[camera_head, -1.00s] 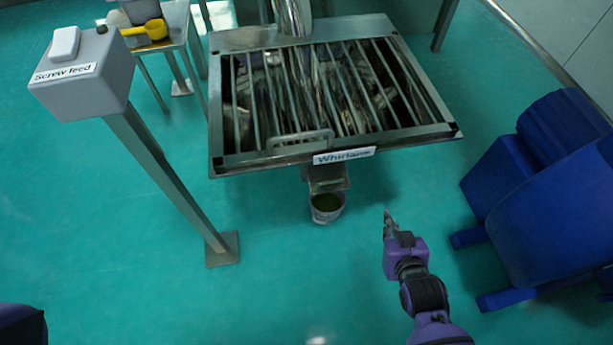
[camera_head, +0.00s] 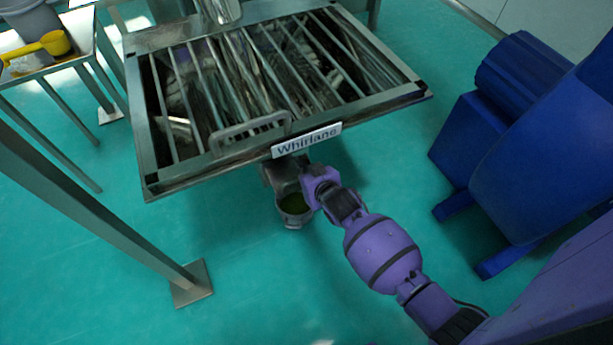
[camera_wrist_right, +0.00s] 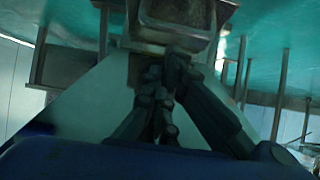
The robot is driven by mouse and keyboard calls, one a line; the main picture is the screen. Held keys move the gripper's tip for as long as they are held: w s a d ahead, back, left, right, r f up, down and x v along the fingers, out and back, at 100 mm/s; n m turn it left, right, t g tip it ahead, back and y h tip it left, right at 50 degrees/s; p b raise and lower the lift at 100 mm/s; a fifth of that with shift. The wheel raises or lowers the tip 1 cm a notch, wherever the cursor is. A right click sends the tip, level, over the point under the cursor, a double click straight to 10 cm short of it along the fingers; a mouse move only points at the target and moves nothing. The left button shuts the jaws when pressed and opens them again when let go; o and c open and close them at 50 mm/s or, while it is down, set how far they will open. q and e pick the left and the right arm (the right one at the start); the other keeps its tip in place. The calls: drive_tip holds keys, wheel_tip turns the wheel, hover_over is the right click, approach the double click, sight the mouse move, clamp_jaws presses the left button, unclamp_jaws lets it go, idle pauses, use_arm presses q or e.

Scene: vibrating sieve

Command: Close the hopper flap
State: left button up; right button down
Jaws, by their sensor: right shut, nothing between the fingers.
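A steel hopper (camera_head: 160,185) labelled "Whirlane" has a barred grille with a handle (camera_head: 250,131) lying flat over its top. Under its front edge is a small metal outlet (camera_head: 277,172), partly hidden by the hopper edge and my gripper. I cannot make out the flap's position for sure. My right gripper (camera_head: 302,163) is at the outlet, just below the label. In the right wrist view its fingers (camera_wrist_right: 168,68) are shut and empty, close against the lower edge of the box-like metal outlet (camera_wrist_right: 178,42). I cannot tell whether they touch it. My left gripper is out of view.
A large blue machine (camera_head: 520,140) stands at the right. A metal post (camera_head: 110,215) and a side table (camera_head: 62,63) with a yellow scoop (camera_head: 52,43) are at the left.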

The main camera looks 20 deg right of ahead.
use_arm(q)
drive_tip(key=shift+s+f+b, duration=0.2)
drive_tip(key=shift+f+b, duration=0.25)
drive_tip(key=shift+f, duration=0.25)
use_arm(e)
drive_tip(key=shift+x, duration=1.35)
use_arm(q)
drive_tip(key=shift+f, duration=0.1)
use_arm(e)
drive_tip(key=shift+s+f, duration=0.1)
drive_tip(key=shift+f, duration=0.05)
